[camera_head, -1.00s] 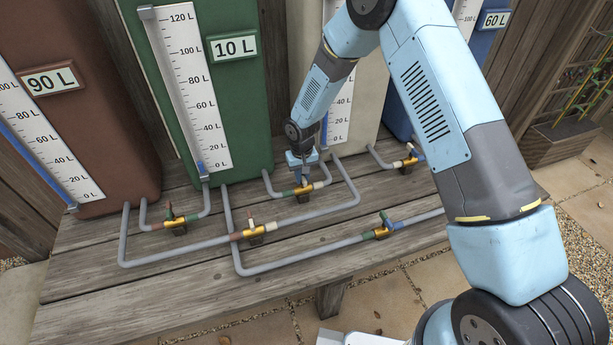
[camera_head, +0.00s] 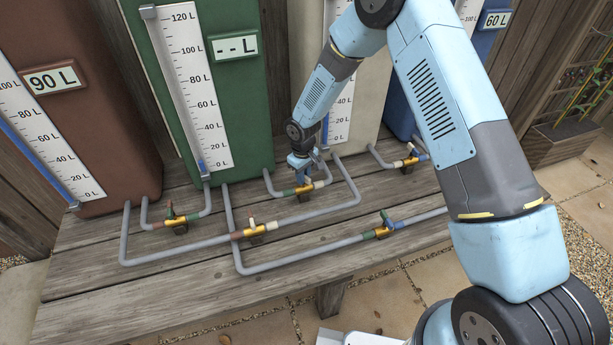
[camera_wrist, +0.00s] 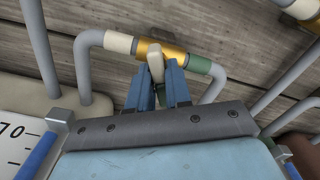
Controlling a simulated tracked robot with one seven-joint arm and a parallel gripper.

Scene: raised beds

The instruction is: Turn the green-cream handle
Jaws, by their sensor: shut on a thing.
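The green-cream valve (camera_head: 303,190) sits on the pipe between the green and cream tanks, with a green band on its left and a cream band on its right. In the wrist view its brass body (camera_wrist: 176,54) lies between these bands. Its pale handle (camera_wrist: 155,60) stands between my blue fingers, at an angle across the pipe. My gripper (camera_head: 300,170) is shut on this handle, and my fingers show from above in the wrist view (camera_wrist: 160,85). In the head view my gripper mostly hides the handle.
Several other valves sit on grey pipes nearby, including one in front (camera_head: 255,231) and one to the left (camera_head: 180,221). The green tank (camera_head: 228,110) reads "-- L", the brown tank (camera_head: 85,120) 90 L, and the blue tank 60 L (camera_head: 496,19). The bench front (camera_head: 200,290) is clear.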

